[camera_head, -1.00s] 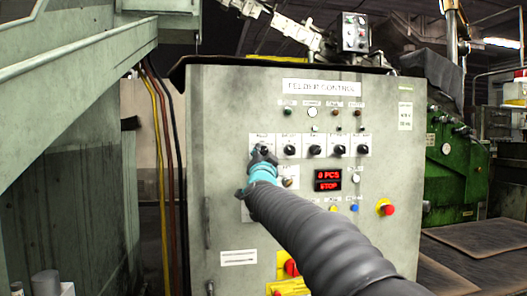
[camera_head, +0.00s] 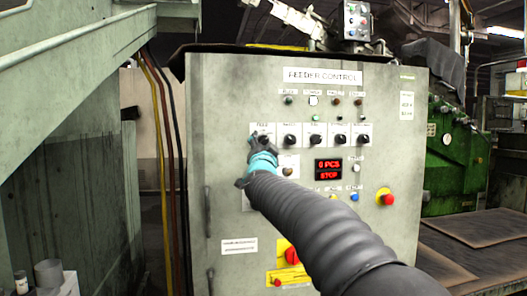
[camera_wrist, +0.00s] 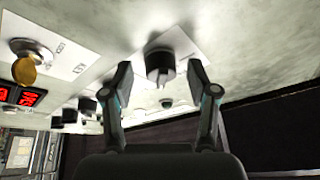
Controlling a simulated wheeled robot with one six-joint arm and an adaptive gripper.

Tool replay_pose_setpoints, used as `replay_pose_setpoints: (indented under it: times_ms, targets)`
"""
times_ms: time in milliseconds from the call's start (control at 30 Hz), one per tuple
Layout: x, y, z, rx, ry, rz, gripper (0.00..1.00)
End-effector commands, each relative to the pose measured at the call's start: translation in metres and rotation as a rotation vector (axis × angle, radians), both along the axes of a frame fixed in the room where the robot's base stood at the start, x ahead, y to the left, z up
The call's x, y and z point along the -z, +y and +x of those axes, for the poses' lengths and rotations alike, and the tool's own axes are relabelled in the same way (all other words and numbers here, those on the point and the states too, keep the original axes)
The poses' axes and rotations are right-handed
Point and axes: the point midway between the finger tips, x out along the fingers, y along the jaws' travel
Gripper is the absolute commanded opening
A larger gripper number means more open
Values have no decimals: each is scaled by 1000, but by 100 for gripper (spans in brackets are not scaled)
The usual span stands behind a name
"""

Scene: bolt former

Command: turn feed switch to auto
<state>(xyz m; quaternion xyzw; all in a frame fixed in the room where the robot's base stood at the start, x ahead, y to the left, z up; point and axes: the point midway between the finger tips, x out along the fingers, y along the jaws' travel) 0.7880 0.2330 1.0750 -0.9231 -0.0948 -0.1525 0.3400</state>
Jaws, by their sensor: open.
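The feed switch is the leftmost black knob in the upper row of the control panel. Its white plate (camera_head: 262,128) shows in the head view, with the knob mostly hidden behind my gripper (camera_head: 258,143). In the wrist view the black knob (camera_wrist: 160,65) sits on its white plate between the two fingers of my gripper (camera_wrist: 160,78). The fingers are open, one on each side of the knob, with gaps visible on both sides. I cannot read which setting the knob points to.
Several similar knobs (camera_head: 315,140) continue to the right. A red display (camera_head: 328,170) reads "0 PCS" and "STOP". A brass key switch (camera_wrist: 25,70) shows in the wrist view. Cables (camera_head: 160,150) hang left of the cabinet.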

Motion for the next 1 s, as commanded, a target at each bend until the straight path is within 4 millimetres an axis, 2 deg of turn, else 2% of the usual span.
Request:
replay_pose_setpoints:
  times_ms: [167, 633, 800, 1000]
  targets:
    - [5, -1, -17, 0, -1, -1, 59]
    - [32, -6, -90, -2, -2, -1, 59]
    - [38, -8, -105, 0, -1, 0, 59]
    - [40, -9, -110, 0, -2, 0, 59]
